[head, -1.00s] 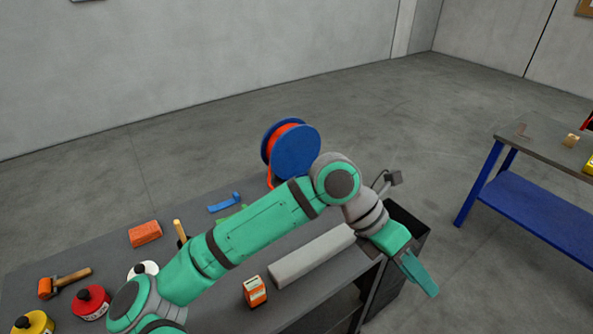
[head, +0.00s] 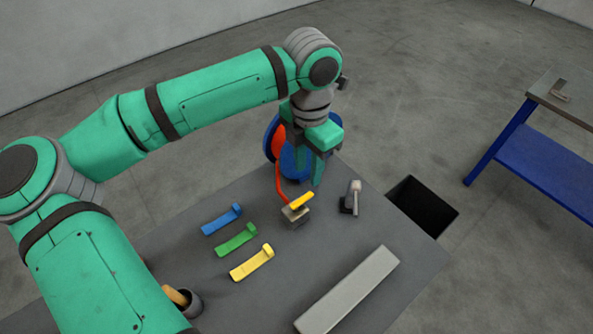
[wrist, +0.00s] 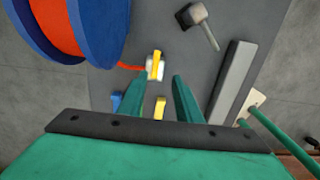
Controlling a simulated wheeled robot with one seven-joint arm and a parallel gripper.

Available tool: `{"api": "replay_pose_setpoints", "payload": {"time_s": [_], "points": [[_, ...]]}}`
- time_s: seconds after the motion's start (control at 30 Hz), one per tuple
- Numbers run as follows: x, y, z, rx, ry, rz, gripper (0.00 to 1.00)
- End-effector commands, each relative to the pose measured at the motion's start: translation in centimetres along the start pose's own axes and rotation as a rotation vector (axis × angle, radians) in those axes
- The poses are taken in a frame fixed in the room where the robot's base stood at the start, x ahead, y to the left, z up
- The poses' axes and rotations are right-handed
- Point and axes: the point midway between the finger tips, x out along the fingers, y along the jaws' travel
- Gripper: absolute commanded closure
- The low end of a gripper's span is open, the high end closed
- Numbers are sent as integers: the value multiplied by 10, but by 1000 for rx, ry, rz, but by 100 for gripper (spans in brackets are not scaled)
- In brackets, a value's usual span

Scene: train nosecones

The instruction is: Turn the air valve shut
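The air valve (head: 296,217) is a small grey block with a yellow lever (head: 301,201) on top, near the far end of the dark table. A red hose (head: 282,187) runs to it from the reel. In the wrist view the valve's lever (wrist: 156,62) points up the picture, roughly across the hose's line. My gripper (head: 304,168) points down above and just behind the valve in the head view. In the wrist view my gripper (wrist: 157,80) has its fingers apart with nothing between them, and the valve lies just past the fingertips.
A blue reel (head: 290,158) stands behind my gripper. A dark block with a pale handle (head: 353,194) is right of the valve. Blue (head: 221,219), green (head: 237,239) and yellow (head: 252,262) pieces lie left. A long grey bar (head: 350,288) lies at front right.

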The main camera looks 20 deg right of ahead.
Motion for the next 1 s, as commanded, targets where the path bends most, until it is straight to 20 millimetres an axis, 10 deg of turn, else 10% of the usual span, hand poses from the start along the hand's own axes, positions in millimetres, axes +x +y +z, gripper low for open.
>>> {"api": "replay_pose_setpoints", "payload": {"time_s": [1.0], "points": [[107,4,-3,-4,8,10,69]]}}
